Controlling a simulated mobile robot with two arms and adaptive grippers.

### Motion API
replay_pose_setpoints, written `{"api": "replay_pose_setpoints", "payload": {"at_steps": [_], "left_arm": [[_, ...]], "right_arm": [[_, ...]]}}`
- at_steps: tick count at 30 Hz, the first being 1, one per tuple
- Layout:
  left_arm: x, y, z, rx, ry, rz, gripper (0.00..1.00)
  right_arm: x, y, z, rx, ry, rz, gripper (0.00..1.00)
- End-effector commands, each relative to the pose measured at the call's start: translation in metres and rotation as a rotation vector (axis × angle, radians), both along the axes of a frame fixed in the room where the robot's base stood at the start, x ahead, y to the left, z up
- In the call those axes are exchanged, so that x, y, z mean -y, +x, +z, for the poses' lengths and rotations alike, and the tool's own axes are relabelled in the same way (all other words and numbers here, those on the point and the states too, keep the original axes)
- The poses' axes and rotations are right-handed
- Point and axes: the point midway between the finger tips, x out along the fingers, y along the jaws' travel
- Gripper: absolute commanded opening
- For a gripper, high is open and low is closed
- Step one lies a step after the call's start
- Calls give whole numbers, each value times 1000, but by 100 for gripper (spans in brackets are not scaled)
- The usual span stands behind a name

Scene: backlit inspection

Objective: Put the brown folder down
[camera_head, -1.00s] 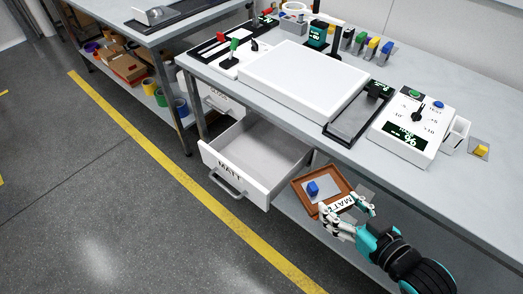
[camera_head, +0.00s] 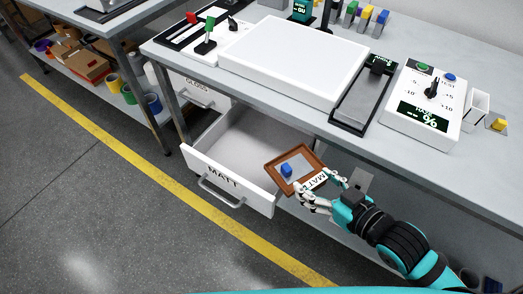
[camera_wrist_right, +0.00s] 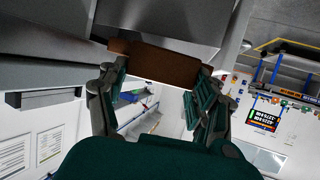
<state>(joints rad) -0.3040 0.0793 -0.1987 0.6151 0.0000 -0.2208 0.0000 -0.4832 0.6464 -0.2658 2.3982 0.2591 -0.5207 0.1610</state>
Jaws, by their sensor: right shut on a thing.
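The brown folder (camera_head: 309,159) is a shallow brown tray-like piece with a grey inside, a blue block (camera_head: 286,170) and a white MATT label (camera_head: 313,182). My right gripper (camera_head: 322,192) is shut on its near edge and holds it tilted by the right front corner of the open MATT drawer (camera_head: 228,179). In the right wrist view the brown folder (camera_wrist_right: 155,63) spans between the two fingers of the right gripper (camera_wrist_right: 155,80). I cannot tell whether it touches the drawer wall. The left gripper is not in view.
The drawer hangs open under the grey bench (camera_head: 190,62), its visible inside empty. A white light panel (camera_head: 293,60) and a dial box (camera_head: 425,100) stand on the bench. The shut GLOSS drawer (camera_head: 198,90) is farther left. The floor in front is clear.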

Motion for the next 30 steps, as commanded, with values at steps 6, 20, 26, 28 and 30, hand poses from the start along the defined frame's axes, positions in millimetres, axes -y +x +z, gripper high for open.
{"api": "replay_pose_setpoints", "payload": {"at_steps": [6,20,26,28,30], "left_arm": [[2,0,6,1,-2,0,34],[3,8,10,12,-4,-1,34],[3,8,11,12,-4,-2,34],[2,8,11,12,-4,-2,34],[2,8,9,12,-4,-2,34]], "right_arm": [[-25,42,5,8,4,-1,33],[-78,125,3,4,2,1,33],[-89,143,2,3,1,2,33],[-92,148,2,2,1,2,33],[-91,146,-9,-3,-1,1,33]]}}
